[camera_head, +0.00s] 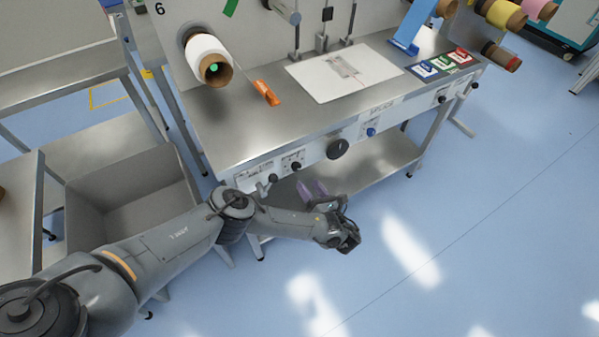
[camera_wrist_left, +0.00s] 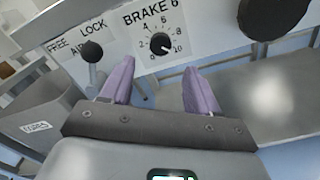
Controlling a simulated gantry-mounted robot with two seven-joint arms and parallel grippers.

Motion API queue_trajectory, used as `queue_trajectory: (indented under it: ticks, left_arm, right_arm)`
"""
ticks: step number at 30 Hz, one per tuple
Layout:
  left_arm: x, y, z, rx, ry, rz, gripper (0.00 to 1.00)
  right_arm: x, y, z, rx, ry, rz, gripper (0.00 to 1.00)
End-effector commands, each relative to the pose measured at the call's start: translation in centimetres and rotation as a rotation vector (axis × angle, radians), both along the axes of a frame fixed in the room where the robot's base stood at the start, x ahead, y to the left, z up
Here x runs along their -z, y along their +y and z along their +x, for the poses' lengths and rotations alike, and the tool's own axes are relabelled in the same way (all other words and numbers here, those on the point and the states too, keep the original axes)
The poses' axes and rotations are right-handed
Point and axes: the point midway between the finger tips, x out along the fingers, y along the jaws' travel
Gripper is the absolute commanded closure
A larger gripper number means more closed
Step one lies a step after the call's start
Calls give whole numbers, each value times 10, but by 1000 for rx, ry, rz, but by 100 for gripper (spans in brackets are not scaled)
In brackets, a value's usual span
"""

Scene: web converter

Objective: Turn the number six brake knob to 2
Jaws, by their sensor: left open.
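The brake knob (camera_wrist_left: 160,43) is a small round black knob on a white dial plate marked BRAKE 6, in the upper middle of the left wrist view. A small light mark sits at its lower right, towards the 10; the exact setting is hard to read. In the head view the knob (camera_head: 296,166) is on the table's front panel. My left gripper (camera_head: 313,188) has two purple fingers, spread apart and empty. In the left wrist view the gripper (camera_wrist_left: 158,82) faces the panel, with the knob above and between its fingertips, apart from them. My right gripper is not in view.
A FREE/LOCK lever (camera_wrist_left: 93,52) stands left of the dial, close to the left finger. A large black knob (camera_head: 338,149) is to the right on the panel. A grey bin (camera_head: 130,195) stands left of the table. The floor in front is clear.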

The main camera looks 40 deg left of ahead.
Motion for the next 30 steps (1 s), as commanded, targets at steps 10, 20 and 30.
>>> queue_trajectory:
  ticks: [10, 20, 30]
  left_arm:
    - [1, 51, 19, -1, 1, 1, 40]
    - [0, 69, 26, 1, 2, 0, 40]
    - [0, 69, 26, 0, 1, -1, 53]
  right_arm:
    - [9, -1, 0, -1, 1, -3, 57]
    - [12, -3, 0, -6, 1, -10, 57]
    - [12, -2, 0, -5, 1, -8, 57]
